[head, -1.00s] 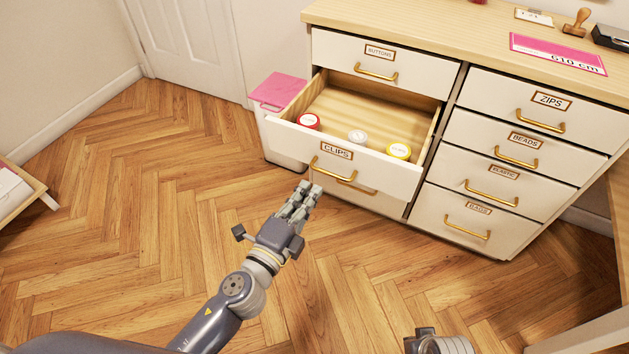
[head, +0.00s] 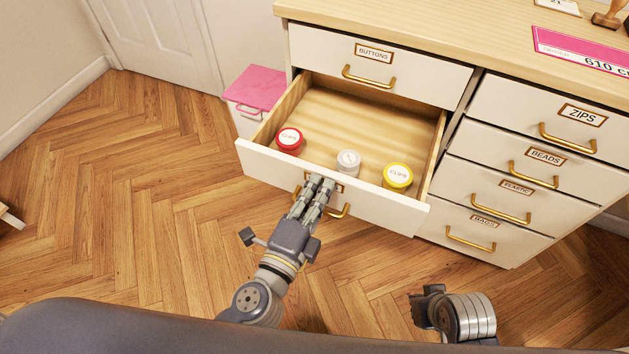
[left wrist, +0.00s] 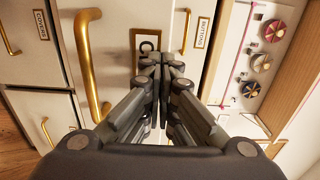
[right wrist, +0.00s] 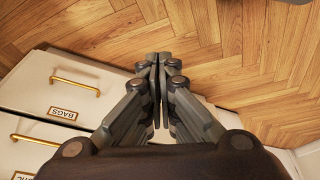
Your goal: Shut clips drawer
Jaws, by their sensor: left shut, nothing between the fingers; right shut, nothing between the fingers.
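The clips drawer (head: 378,210) stands pulled out of the cabinet below the buttons drawer. In the left wrist view the fingertips cover part of the label (left wrist: 147,42), with a brass handle (left wrist: 92,65) to the left. My right gripper (right wrist: 157,62) is shut and empty, near the floor and the cabinet's lower drawers.
The buttons drawer (head: 413,71) above and the zips drawer (head: 490,105) at right are shut, as are the beads, elastic and bags drawers. A pink-lidded bin (head: 257,86) stands left of the cabinet.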

